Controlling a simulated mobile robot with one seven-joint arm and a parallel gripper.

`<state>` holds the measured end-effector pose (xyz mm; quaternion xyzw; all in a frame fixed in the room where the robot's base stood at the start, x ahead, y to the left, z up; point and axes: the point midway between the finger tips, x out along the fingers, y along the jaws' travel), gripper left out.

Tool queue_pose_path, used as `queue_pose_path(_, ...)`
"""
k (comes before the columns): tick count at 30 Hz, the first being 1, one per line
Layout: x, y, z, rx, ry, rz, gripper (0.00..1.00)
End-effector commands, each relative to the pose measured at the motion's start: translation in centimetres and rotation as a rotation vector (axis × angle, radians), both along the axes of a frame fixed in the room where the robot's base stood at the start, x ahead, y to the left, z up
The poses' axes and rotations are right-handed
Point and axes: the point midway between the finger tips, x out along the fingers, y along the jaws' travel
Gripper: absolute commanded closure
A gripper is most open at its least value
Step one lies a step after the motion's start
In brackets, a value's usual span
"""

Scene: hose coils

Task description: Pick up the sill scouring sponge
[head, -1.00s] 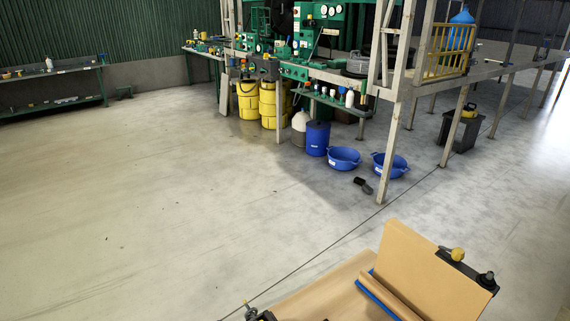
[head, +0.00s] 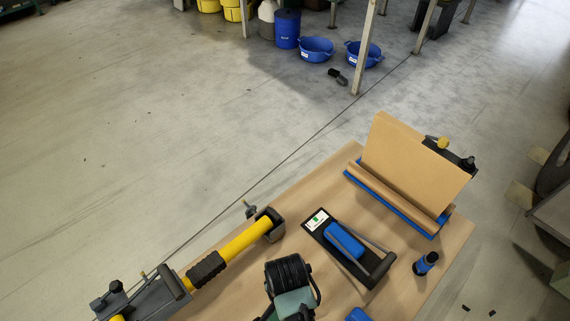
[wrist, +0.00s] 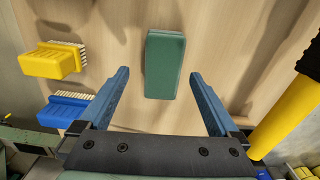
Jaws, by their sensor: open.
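In the wrist view a green, rectangular block (wrist: 165,52), seemingly the scouring sponge, lies on a pale wood-grained surface (wrist: 225,35). Its long side runs up and down in the picture. My gripper (wrist: 160,76) is open, with its two blue fingers on either side of the sponge in the picture and clear gaps on both sides. Nothing is held. I cannot tell how far the fingertips are above the surface. I cannot make out the sponge or my gripper for certain in the head view.
In the wrist view a yellow brush (wrist: 52,62) and a blue brush (wrist: 62,110) lie left of the gripper. A yellow, black-ended bar (wrist: 285,115) stands close at right. The head view shows a brown-topped bench (head: 320,180) with a blue-handled tool (head: 345,240) and a paper roll (head: 400,190).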

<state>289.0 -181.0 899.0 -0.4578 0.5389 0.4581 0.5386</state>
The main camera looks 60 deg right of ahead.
Motion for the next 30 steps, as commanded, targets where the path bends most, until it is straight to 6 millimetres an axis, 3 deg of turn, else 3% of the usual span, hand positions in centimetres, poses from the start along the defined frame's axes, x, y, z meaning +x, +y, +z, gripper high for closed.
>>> queue_pose_path(9,0.3,-0.1,-3.8,0.001,0.002,0.0,0.03)
queue_pose_path(19,0.3,-0.1,-4.5,0.0,-0.001,0.001,0.03)
queue_pose_path(30,0.3,-0.1,-4.5,0.0,0.0,0.001,0.67)
